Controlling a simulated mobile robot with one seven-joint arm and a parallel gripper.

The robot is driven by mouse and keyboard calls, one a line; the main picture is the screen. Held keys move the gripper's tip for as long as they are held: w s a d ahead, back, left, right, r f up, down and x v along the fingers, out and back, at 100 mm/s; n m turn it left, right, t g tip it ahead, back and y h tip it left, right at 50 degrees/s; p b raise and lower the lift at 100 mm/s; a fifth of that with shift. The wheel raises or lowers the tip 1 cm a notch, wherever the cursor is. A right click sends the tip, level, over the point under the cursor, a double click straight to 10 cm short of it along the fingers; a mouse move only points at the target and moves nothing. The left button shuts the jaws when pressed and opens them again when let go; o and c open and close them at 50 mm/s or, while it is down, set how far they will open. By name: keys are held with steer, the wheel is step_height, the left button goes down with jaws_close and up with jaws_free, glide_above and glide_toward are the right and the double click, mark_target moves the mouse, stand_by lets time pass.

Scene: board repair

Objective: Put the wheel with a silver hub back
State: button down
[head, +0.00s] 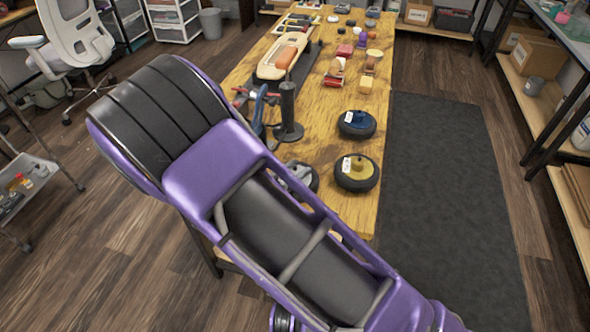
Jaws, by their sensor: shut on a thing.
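A dark wheel with a silver-grey hub (306,172) shows at the left edge of the table, partly covered by my purple arm. I cannot tell whether it rests on the table or is held. A wheel with a blue hub (357,122) and a wheel with a yellow hub (357,170) lie flat to its right, each with a white tag. My arm fills the lower left and middle of the head view. My gripper does not show; it is outside the view or hidden behind the arm.
The wooden table (405,50) also holds a dark post on a round base (288,112), a blue clamp-like tool (259,108), a pale wooden board (283,54) and several small blocks and parts. A dark floor mat (445,180) to the right is clear. Shelves with boxes (536,57) stand further right.

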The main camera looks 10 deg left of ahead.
steer(key=c, duration=0.5)
jaws_free()
steer(key=shift+r, duration=0.25)
steer(key=p+v, duration=0.1)
steer(key=v, duration=1.1)
steer(key=shift+f, duration=0.15)
steer(key=shift+a, duration=0.1)
